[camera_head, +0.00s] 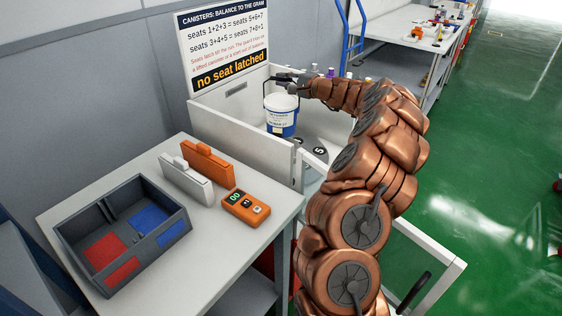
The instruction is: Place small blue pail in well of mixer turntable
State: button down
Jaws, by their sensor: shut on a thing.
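A small pail (281,124) with a white upper part and a blue lower part hangs upright inside a white-walled box. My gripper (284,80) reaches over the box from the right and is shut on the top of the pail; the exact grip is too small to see. The turntable is mostly hidden by the box's walls and my arm. Dark round marks show at the box's floor, one labelled 5 (320,151). I cannot tell whether the pail's base touches anything.
The box's white front wall (240,128) stands behind a table (60,215) holding a grey divided tray (72,238), orange and white blocks and an orange meter (246,206). A sign (225,45) reads "no seat latched". Another bench (400,25) stands behind. Green floor lies right.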

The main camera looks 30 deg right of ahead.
aim_at(284, 108)
jog(key=shift+f+p, duration=0.35)
jog(key=shift+f, duration=5.05)
jog(key=c, duration=1.2)
grip_release()
jog(key=shift+o, duration=0.2)
jog(key=shift+r, duration=0.2)
jog(key=f+b+v, duration=0.1)
jog(key=v, duration=1.1)
jog(key=shift+r+b, duration=0.3)
jog(key=shift+r, duration=0.1)
